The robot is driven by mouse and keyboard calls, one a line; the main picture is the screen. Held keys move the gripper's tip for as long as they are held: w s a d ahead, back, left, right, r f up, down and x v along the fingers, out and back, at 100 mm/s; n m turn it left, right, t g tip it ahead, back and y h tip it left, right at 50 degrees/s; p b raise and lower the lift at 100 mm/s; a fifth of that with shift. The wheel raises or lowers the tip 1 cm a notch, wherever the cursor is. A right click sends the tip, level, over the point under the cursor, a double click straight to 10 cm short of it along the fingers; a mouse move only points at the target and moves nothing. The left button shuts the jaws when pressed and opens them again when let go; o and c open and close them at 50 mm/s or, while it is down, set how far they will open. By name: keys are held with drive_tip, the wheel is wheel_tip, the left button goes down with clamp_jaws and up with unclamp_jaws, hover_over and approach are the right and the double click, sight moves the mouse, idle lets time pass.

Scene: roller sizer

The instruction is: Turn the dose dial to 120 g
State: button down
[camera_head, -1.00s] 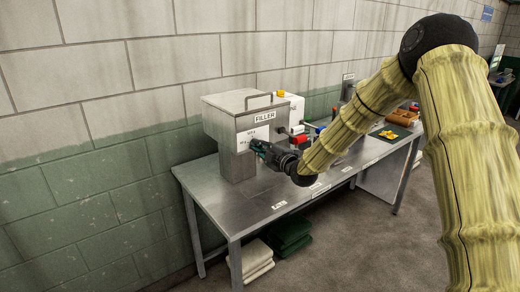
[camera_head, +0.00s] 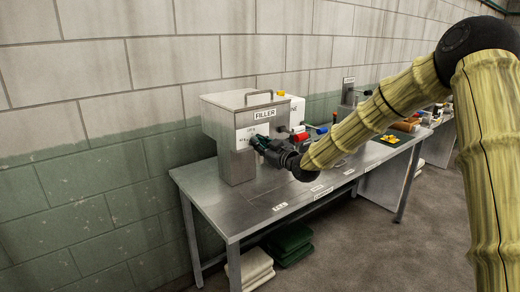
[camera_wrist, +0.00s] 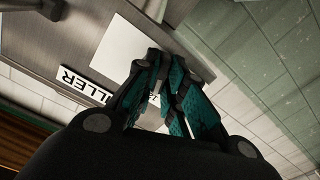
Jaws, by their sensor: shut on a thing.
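The filler (camera_head: 219,125) is a grey metal box on the bench, with a "FILLER" label and a white front panel (camera_head: 245,134) bearing small dose marks. My gripper (camera_head: 257,142) is at the right part of this panel. In the wrist view my gripper (camera_wrist: 165,62) has its teal fingers drawn close together against the white panel (camera_wrist: 127,50), beside the "FILLER" label (camera_wrist: 86,84). It is shut on the dose dial, which the fingers hide. The dial's pointer and most of the scale are covered, so its setting cannot be read.
The steel bench (camera_head: 240,212) has free room in front of the filler. A white machine with a yellow top (camera_head: 294,108), red and blue parts, and a dark mat with yellow pieces (camera_head: 389,138) stand farther right. Folded towels (camera_head: 288,240) lie below.

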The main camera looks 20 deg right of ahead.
drive_tip(key=shift+m+b, duration=0.3)
drive_tip(key=shift+m, duration=0.5)
drive_tip(key=c, duration=1.5)
unclamp_jaws()
drive_tip(key=v, duration=1.2)
